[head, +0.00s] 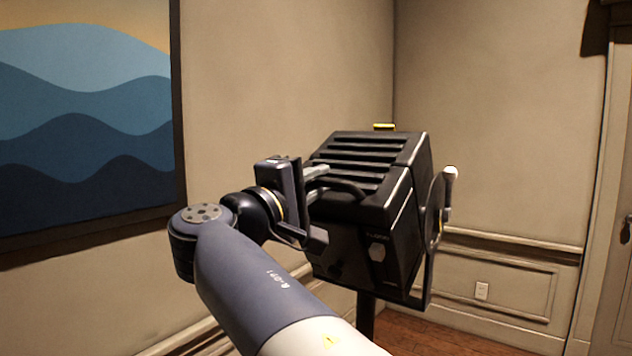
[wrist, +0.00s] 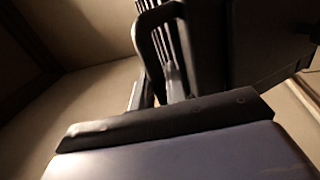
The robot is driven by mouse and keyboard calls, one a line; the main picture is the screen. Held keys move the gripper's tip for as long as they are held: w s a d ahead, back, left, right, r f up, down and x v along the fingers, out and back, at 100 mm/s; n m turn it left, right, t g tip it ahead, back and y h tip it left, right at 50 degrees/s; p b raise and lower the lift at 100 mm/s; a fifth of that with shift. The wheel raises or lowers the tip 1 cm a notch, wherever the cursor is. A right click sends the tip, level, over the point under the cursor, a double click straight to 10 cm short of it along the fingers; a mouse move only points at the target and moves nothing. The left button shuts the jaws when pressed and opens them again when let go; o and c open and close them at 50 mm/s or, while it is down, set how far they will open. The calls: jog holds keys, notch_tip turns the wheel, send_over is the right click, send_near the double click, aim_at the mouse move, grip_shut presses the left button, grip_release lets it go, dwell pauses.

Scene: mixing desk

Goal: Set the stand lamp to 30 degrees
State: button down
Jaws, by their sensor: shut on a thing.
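The stand lamp (head: 362,205) is a black, boxy head with slatted vents on top, tilted in its yoke on a dark pole (head: 366,315). A curved black handle (head: 345,187) is on the side facing my arm. My gripper (head: 318,175) is at the lamp's left side, shut on this handle. In the wrist view the handle (wrist: 150,45) runs down to between the fingers (wrist: 160,92), with the lamp's vents behind it. The fingertips' exact contact is partly hidden. A round plate with a pale-tipped knob (head: 451,173) is on the lamp's right side.
A framed picture of blue waves (head: 85,120) hangs on the left wall. A door (head: 618,240) is at the right edge. Wooden floor (head: 430,338) shows below, and the space right of the lamp looks free.

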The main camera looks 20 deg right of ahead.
jog(key=c, duration=1.5)
grip_release()
jog(key=shift+o, duration=0.2)
jog(key=b+v, duration=0.1)
jog(key=v, duration=0.9)
jog(key=shift+s+a, duration=0.25)
jog(key=shift+a, duration=0.05)
jog(key=shift+f, duration=0.1)
jog(key=shift+p+x, duration=0.5)
jog(key=shift+x, duration=4.95)
